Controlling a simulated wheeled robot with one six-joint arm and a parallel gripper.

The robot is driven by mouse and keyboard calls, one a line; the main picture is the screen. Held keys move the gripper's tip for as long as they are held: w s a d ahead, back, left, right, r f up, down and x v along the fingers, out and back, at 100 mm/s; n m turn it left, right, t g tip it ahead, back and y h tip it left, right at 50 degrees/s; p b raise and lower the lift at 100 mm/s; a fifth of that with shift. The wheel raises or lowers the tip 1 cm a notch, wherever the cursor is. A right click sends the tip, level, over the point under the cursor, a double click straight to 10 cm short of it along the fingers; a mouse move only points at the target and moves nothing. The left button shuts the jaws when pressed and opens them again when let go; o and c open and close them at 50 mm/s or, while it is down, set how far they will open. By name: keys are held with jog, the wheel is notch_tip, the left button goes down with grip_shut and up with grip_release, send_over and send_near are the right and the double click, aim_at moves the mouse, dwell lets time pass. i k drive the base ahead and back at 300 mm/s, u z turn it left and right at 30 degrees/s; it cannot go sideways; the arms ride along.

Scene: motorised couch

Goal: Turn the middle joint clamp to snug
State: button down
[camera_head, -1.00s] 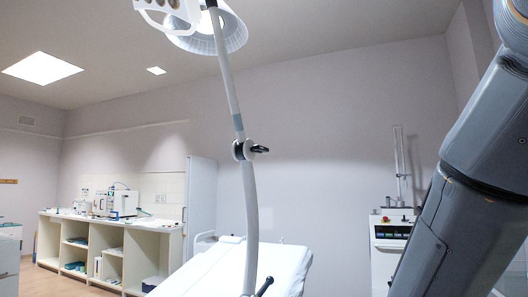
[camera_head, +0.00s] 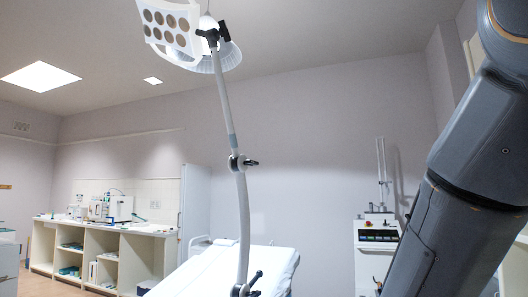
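The middle joint clamp (camera_head: 248,162) is a small black lever on a round joint partway up a white jointed lamp arm (camera_head: 228,105); the lever points right. A lower joint clamp (camera_head: 251,284) with a black lever is at the bottom of the arm, its lever tilted up to the right. An upper black clamp (camera_head: 215,34) sits beside the lamp head (camera_head: 174,30). My own grey arm fills the right side, well apart from the middle clamp. My gripper is outside the picture.
A couch (camera_head: 225,272) with a white cover stands behind the lamp arm. A white machine (camera_head: 376,245) is at the right, partly behind my arm. A counter with shelves (camera_head: 105,250) is along the left. The space between my arm and the clamp looks clear.

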aim_at(249, 163)
jog(key=u, duration=0.2)
jog(key=i, duration=0.95)
jog(key=u, duration=0.2)
